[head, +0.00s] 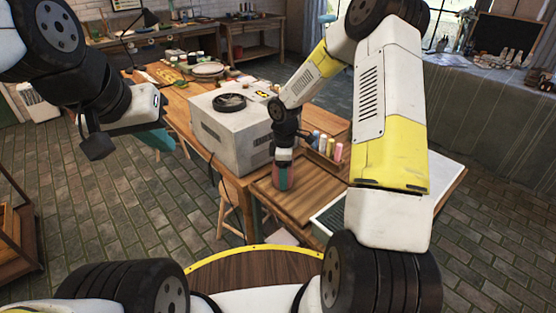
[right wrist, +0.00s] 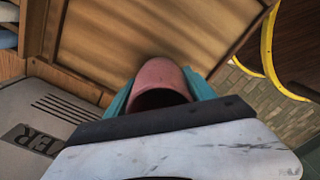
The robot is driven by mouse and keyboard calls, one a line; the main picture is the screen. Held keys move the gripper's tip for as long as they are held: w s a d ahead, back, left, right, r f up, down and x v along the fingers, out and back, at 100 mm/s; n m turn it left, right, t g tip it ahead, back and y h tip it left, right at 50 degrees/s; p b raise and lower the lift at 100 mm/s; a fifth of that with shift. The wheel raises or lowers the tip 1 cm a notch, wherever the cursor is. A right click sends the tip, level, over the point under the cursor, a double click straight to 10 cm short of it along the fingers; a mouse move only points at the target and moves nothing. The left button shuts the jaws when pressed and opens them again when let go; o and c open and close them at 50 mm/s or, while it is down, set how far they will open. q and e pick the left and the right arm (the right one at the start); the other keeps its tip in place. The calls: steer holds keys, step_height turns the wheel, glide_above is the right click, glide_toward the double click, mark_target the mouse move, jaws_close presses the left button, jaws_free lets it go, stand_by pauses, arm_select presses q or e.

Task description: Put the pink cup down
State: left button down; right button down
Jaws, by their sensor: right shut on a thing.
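The pink cup (right wrist: 164,72) shows in the right wrist view with its dark opening toward the camera, between two teal fingers. In the head view the cup (head: 283,176) is a small pinkish patch, mostly hidden by the fingers. My right gripper (head: 283,183) is shut on it and points down at the left part of the wooden tray (head: 318,199). I cannot tell whether the cup touches the tray. My left gripper (head: 157,139) is at the upper left, away from the cup; its teal fingers are partly hidden by its hand, so their opening is unclear.
A large grey-white box (head: 225,133) stands just left of the tray; it also shows in the right wrist view (right wrist: 45,125). Several coloured bottles (head: 325,146) stand in a wooden holder behind the tray. The middle of the tray is bare.

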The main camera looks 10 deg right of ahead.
steer(key=shift+f, duration=0.15)
steer(key=shift+c, duration=1.6)
jaws_free()
step_height(320, 180, up, 12)
steer(key=r, duration=0.1)
steer(key=s+d+r+m+t, duration=0.25)
steer(key=s+r+m, duration=0.35)
steer(key=s+r, duration=0.55)
steer(key=s+r+m+t+y, duration=0.1)
steer(key=s+r+m+t, duration=0.1)
steer(key=s, duration=0.4)
steer(key=s+r+m+t+y, duration=0.1)
steer(key=s+r+m, duration=0.4)
steer(key=s+m, duration=0.1)
steer(key=shift+s+d+r+m+t, duration=0.2)
steer(key=shift+s+m+t, duration=0.15)
steer(key=shift+m, duration=0.25)
